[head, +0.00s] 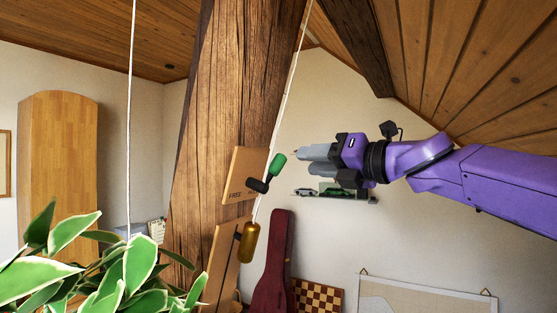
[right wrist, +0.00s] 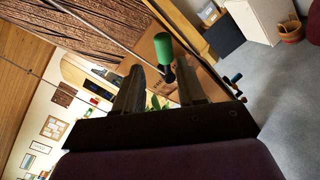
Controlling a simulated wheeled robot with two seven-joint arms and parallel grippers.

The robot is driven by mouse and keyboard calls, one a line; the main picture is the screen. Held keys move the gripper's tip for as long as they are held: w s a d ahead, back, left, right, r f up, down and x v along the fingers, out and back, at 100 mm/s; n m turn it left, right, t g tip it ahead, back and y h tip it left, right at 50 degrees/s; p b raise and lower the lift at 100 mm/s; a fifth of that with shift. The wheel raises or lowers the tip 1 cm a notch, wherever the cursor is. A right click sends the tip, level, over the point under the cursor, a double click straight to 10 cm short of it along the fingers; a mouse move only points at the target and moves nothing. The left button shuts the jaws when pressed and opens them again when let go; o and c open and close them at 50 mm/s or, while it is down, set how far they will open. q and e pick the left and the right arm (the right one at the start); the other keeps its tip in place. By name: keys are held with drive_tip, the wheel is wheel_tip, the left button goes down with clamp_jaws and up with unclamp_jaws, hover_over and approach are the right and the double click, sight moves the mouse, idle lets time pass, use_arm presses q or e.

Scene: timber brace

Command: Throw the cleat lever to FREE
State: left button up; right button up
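The cleat lever has a green grip (head: 277,164) on a black arm, mounted on a wooden board (head: 243,172) on the timber brace (head: 228,95). The word FREE is at the board's lower left; the grip points up and right. My right gripper (head: 304,161) is just right of the grip, fingers pointing left at it. In the right wrist view the gripper's two fingers (right wrist: 158,92) are spread apart, with the green grip (right wrist: 163,48) showing between and beyond their tips. No contact is visible. My left gripper is not in view.
A white rope (head: 288,88) runs down along the brace past the lever. A brass-coloured weight (head: 248,243) hangs below the board. A leafy plant (head: 95,275) fills the lower left. A shelf (head: 340,197) is on the wall behind my right gripper.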

sight(283, 162)
drive_tip(key=p+x, duration=0.4)
drive_tip(key=x, duration=0.5)
drive_tip(key=shift+w+d, duration=0.15)
drive_tip(key=shift+w+a+f+p, duration=0.15)
drive_tip(key=shift+w+a+p, duration=0.1)
drive_tip(key=shift+a+p, duration=0.1)
drive_tip(key=shift+d+f, duration=0.1)
clamp_jaws()
